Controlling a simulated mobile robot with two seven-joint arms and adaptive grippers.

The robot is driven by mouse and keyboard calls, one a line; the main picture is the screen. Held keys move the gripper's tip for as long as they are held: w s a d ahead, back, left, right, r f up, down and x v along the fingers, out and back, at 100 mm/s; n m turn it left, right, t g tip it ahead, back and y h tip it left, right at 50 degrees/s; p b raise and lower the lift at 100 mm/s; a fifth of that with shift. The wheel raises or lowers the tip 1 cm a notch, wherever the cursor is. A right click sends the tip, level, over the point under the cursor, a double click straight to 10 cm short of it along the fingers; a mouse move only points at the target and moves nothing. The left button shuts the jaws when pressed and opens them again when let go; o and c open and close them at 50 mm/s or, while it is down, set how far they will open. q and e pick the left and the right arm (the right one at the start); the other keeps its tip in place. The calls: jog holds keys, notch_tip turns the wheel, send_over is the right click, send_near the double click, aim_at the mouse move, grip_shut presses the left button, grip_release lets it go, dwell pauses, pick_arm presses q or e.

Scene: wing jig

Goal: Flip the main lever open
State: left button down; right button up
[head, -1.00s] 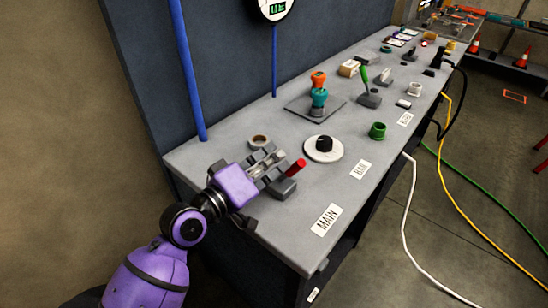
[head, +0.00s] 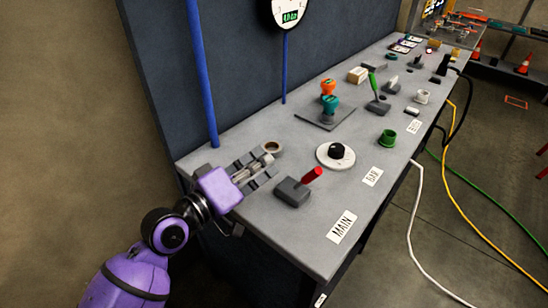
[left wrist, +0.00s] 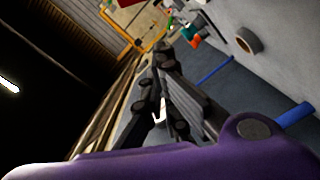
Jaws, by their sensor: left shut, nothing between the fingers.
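The main lever, a red handle (head: 312,176) on a dark grey base block (head: 292,191), stands near the front left of the bench, beside the white MAIN label (head: 341,227). The handle tilts up and to the right in the head view. My left gripper (head: 266,166) is shut and empty, to the left of and behind the lever, with a small gap to the base block. The left wrist view shows its dark fingers (left wrist: 163,62) together. The lever cannot be made out clearly there. My right gripper is not in view.
A tan ring (head: 271,147) lies just past my left gripper. A blue post (head: 203,80) rises behind.

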pick_arm(q)
jog(key=v, duration=0.4)
jog(key=b+v, duration=0.1)
jog(key=shift+s+r, duration=0.1)
jog(key=shift+s, duration=0.45)
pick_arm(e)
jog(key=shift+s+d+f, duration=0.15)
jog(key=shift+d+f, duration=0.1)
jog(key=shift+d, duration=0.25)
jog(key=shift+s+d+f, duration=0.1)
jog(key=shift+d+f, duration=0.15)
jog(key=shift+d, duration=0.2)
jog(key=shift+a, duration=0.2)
